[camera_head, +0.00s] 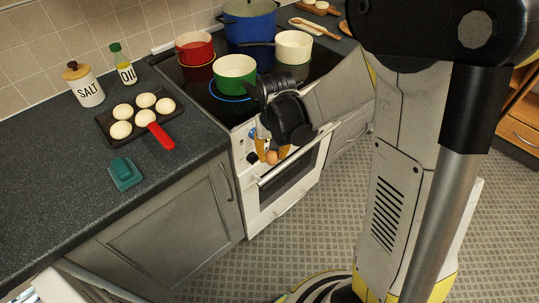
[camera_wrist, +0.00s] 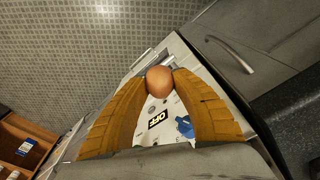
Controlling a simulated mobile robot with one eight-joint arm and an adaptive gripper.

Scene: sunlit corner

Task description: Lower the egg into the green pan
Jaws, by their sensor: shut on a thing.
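My gripper (camera_head: 271,156) hangs in front of the white stove, below the level of its top. It is shut on a brown egg (camera_head: 272,157). In the wrist view the egg (camera_wrist: 160,81) sits between the tips of the two yellow fingers of my gripper (camera_wrist: 160,84). The green pan (camera_head: 235,77) stands on the stove top, up and to the left of my gripper, on a ring that looks blue. The pan's inside is pale and its floor is only partly visible.
On the stove (camera_head: 285,184) also stand a red pan (camera_head: 194,49), a cream pan (camera_head: 293,48) and a blue pot (camera_head: 250,24). A tray of buns (camera_head: 163,127), a salt jar (camera_head: 84,86), an oil bottle (camera_head: 123,66) and a teal object (camera_head: 124,173) are on the left counter.

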